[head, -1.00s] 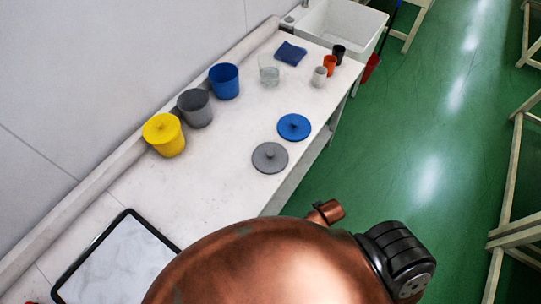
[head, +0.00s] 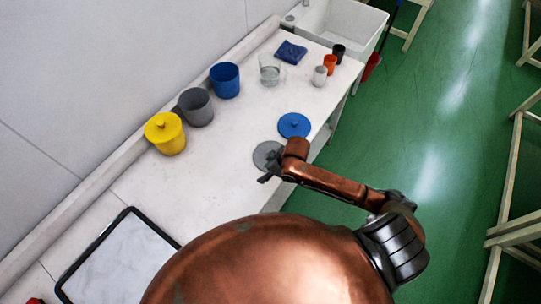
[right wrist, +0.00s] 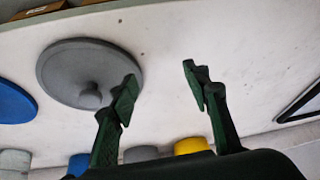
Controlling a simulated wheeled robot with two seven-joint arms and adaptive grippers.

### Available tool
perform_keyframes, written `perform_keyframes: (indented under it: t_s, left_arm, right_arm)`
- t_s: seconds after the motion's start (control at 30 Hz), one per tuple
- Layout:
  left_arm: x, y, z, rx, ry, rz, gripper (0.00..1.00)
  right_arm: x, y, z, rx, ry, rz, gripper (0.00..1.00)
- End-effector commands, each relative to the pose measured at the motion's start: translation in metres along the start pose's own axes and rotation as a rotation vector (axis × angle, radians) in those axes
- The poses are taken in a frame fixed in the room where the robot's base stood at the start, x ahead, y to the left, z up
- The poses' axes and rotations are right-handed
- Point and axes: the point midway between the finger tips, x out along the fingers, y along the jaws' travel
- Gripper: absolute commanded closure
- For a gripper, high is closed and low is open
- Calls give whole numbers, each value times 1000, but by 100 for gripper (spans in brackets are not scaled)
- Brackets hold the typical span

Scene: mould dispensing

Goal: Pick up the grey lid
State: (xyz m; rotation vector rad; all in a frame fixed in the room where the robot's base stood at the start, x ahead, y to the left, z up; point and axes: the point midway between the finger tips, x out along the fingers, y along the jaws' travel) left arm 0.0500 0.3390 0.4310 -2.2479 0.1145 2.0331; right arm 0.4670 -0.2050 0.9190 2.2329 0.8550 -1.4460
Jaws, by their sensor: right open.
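The grey lid (head: 262,154) lies flat on the white table near its front edge, partly hidden behind my right gripper in the head view. My right gripper (head: 268,172) is over the table beside the lid. In the right wrist view the two fingers of the right gripper (right wrist: 158,80) are apart with nothing between them, and the lid's knob is left of the left finger. My left gripper is not in view.
A blue lid (head: 294,125) lies just beyond the grey one. Along the wall stand a yellow lidded pot (head: 165,133), a grey pot (head: 196,107) and a blue pot (head: 225,80). A glass beaker (head: 270,70) and small cups (head: 329,65) stand farther back. The table middle is clear.

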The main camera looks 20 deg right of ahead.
Motion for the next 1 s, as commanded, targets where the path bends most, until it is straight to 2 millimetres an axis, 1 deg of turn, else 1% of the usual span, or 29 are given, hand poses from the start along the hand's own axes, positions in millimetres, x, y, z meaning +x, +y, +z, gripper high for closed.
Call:
perform_keyframes:
  t_s: [0.03,0.1,0.3,0.4,0.5,0.57,0.87,1.0]
  left_arm:
    - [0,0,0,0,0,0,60]
    - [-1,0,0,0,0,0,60]
    - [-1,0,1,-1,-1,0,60]
    - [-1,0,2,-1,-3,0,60]
    - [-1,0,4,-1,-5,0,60]
    - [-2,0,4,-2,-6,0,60]
    - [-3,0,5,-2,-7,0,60]
    - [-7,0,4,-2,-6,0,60]
  right_arm:
    - [-6,17,-10,-37,-25,7,56]
    - [-12,33,-18,-61,-58,2,56]
    - [-38,82,-28,-58,-134,16,56]
    - [-48,98,-30,-44,-153,23,56]
    - [-53,106,-30,-33,-163,27,56]
    - [-50,107,-30,-29,-166,25,56]
    - [-20,108,-24,-28,-166,24,56]
    - [1,109,-20,-29,-166,25,56]
